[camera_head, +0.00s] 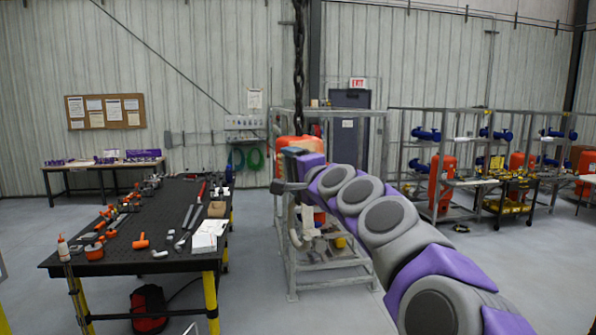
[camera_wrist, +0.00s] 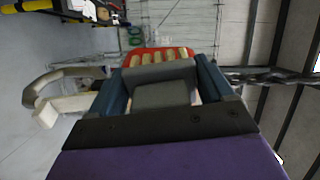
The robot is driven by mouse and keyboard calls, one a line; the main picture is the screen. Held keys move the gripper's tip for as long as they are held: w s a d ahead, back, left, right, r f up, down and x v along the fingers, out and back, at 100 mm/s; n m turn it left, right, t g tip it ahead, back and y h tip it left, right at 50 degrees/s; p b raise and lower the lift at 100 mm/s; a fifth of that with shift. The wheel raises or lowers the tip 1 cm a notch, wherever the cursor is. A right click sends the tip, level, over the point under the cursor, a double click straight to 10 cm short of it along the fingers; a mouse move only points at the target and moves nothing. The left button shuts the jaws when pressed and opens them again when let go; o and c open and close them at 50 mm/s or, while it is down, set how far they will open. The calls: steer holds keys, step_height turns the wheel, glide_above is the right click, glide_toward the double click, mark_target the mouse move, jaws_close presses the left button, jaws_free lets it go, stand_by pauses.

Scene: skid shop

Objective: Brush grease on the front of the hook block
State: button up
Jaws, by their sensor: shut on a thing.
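The red-orange hook block (camera_head: 284,143) hangs from a dark chain (camera_head: 299,60), partly behind my gripper (camera_head: 291,166). In the wrist view, turned sideways, the block's red edge (camera_wrist: 133,57) shows beyond my gripper (camera_wrist: 162,80), and the pale hook (camera_wrist: 62,92) points left. My gripper is shut on a grey piece, apparently the brush (camera_wrist: 160,72), between its blue-grey fingers. Cream strips at its far end look like bristles over the red face. Whether they touch it, and whether any grease is there, I cannot tell.
A black perforated workbench (camera_head: 120,250) with tools and papers stands left. A grey metal frame (camera_head: 292,270) stands around and below the hook. Racks with blue and orange parts (camera_head: 440,165) stand right. The floor between bench and frame is open.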

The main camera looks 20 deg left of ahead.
steer(key=shift+d+r+p, duration=0.1)
steer(key=shift+r+p, duration=0.9)
steer(key=shift+r, duration=0.2)
steer(key=shift+w, duration=0.1)
steer(key=shift+w+d, duration=0.1)
steer(key=w+d, duration=0.4)
steer(key=w, duration=0.1)
steer(key=shift+d, duration=0.25)
steer(key=shift+w, duration=0.2)
steer(key=shift+w+d+f, duration=0.1)
steer(key=shift+w+d, duration=1.1)
steer(key=shift+s, duration=0.1)
